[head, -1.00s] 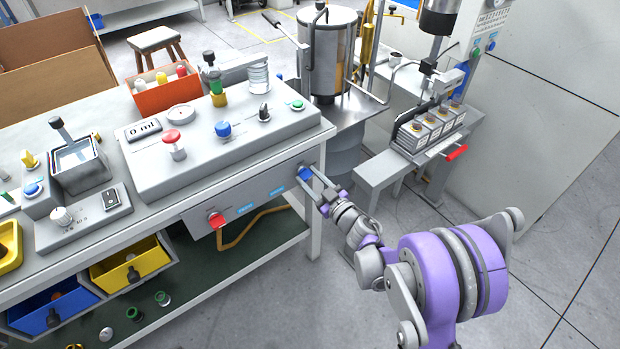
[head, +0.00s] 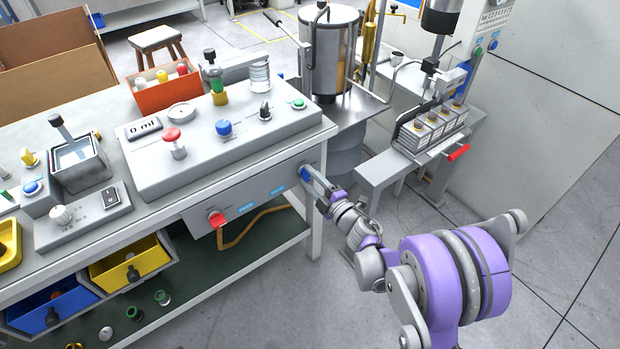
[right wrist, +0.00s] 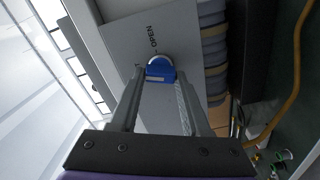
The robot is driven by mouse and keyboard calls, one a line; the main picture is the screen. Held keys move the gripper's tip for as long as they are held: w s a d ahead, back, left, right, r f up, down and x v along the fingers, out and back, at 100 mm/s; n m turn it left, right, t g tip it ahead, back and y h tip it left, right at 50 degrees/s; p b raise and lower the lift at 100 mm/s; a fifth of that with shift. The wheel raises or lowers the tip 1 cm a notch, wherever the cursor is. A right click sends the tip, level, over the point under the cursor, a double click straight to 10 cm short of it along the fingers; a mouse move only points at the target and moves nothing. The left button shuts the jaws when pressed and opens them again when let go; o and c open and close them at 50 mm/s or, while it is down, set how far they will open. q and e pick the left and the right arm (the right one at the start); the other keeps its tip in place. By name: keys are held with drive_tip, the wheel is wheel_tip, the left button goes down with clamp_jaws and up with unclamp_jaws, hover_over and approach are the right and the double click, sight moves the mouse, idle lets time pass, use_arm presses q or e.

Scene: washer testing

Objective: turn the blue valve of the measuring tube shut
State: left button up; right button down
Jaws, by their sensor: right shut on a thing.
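The blue valve (head: 303,171) is on the right end of the front panel of the workbench, mostly hidden by my gripper in the head view. In the right wrist view the blue valve (right wrist: 160,70) shows as a rounded knob on a grey plate printed "OPEN". My right gripper (head: 309,174) reaches it from the front right and is shut on it. In the right wrist view the two fingers of the gripper (right wrist: 159,78) stand on either side of the knob. I cannot pick out the measuring tube for certain. My left gripper is not in view.
A red knob (head: 216,218) sits further left on the same panel. Above it, a sloped console (head: 150,185) carries a "0 ml" display (head: 143,129) and several buttons. A steel tank (head: 333,55) and a side bench (head: 385,172) stand behind. The floor at right is clear.

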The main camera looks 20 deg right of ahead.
drive_tip(key=shift+f+n, duration=0.1)
drive_tip(key=shift+n, duration=1.9)
drive_tip(key=shift+c, duration=1.8)
unclamp_jaws()
drive_tip(key=shift+s, duration=0.1)
drive_tip(key=p+v, duration=0.1)
drive_tip(key=v, duration=0.9)
drive_tip(key=shift+s, duration=0.3)
drive_tip(key=shift+d, duration=0.15)
